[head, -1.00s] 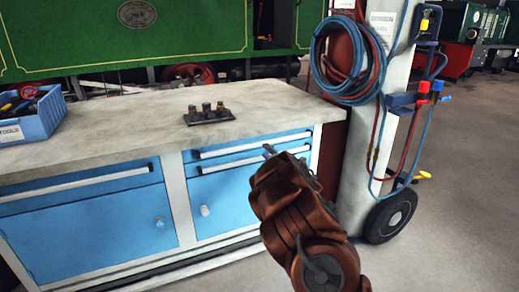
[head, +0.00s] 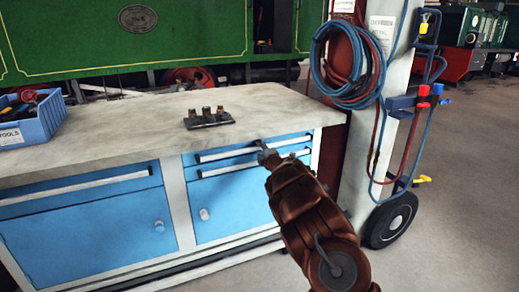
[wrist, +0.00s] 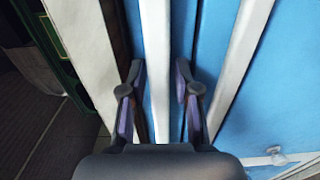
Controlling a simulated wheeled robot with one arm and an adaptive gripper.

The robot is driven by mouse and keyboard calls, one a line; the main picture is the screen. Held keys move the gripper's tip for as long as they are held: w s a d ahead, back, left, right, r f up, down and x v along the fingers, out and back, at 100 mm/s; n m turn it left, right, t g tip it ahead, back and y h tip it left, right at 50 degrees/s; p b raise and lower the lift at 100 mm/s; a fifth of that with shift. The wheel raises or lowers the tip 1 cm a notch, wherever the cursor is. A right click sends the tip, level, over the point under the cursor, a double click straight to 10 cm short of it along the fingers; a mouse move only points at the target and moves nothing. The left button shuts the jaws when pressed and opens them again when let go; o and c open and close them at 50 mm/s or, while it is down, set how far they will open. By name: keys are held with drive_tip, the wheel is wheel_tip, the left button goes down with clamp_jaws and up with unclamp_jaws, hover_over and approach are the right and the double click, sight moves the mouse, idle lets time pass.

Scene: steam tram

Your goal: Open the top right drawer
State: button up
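The top right drawer (head: 241,151) is a shallow blue front just below the worktop, and it looks closed. Its long pale handle (head: 225,154) also shows in the wrist view (wrist: 156,40), running between my fingers. My gripper (head: 264,149) is at the middle of this handle; in the wrist view (wrist: 160,78) its two dark fingers are apart, one on each side of the bar, with gaps visible. Contact with the drawer front cannot be told. The second drawer's handle (wrist: 242,60) lies just right of the fingers there. My arm hides part of the right cabinet.
The grey worktop (head: 100,135) overhangs the drawers. On it are a small dark tray with pegs (head: 207,122) and a blue bin (head: 35,120). A hose trolley (head: 390,218) stands at the right, with open floor in front.

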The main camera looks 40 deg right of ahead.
drive_tip(key=shift+w+d, duration=0.15)
drive_tip(key=shift+w, duration=0.05)
drive_tip(key=shift+c, duration=0.4)
clamp_jaws()
